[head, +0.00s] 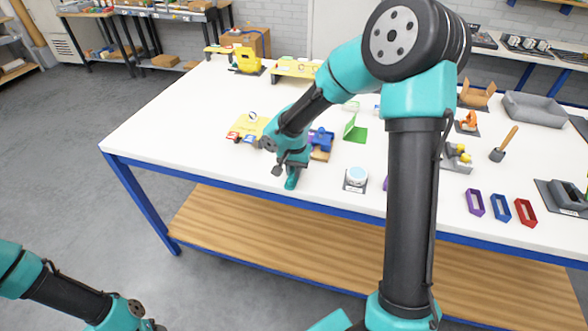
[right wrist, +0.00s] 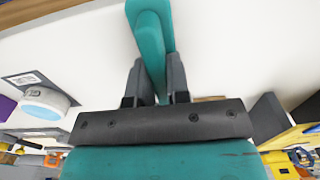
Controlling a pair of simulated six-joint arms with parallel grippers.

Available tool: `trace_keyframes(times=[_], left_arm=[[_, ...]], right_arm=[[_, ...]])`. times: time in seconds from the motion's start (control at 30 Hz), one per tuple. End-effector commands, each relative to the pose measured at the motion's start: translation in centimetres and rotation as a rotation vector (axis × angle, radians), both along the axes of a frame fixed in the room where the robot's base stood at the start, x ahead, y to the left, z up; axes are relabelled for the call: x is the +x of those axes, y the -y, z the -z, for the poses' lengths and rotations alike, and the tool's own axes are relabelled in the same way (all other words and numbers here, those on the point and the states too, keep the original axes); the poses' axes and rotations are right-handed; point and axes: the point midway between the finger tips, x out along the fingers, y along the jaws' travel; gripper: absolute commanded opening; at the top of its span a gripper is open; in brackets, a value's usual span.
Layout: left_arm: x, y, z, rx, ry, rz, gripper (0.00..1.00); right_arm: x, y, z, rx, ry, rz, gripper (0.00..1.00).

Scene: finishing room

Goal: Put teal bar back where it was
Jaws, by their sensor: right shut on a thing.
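The teal bar (head: 292,180) is at the front edge of the white table (head: 150,130) in the head view, below my right gripper (head: 285,167). In the right wrist view the teal bar (right wrist: 151,45) stands out between the two fingers of my right gripper (right wrist: 155,85), which are shut on it. I cannot tell whether the bar touches the table top. My left arm is low at the bottom left of the head view, off the table, and its jaws do not show clearly at the frame's edge.
A white-and-blue round tin (head: 356,176) stands right of the bar. Toy vehicles (head: 242,137), a blue block (head: 321,139) and a green bracket (head: 354,130) lie behind it. Purple (head: 474,203), blue (head: 501,208) and red (head: 526,212) frames lie further right. The table's front left is clear.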

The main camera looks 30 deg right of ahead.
Motion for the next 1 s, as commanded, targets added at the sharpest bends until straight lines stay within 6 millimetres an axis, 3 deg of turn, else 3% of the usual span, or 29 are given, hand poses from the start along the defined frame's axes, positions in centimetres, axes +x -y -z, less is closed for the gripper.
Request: trace_keyframes(times=[0.27,0.3,0.57,0.87,1.0], left_arm=[[0.0,0.0,0.0,0.000,0.000,0.000,0.43],[0.0,0.0,0.0,0.000,0.000,0.000,0.43],[0.0,0.0,0.0,0.000,0.000,0.000,0.43],[0.0,0.0,0.0,0.000,0.000,0.000,0.43],[0.0,0.0,0.0,0.000,0.000,0.000,0.43]], right_arm=[[0.0,0.0,0.2,0.000,0.000,0.000,0.00],[0.0,0.0,0.3,0.000,0.000,0.000,0.19],[0.0,0.0,0.2,0.000,0.000,0.000,0.42],[0.0,0.0,0.0,0.000,0.001,0.000,0.42],[0.1,0.0,-1.0,-0.001,0.003,-0.002,0.42]])
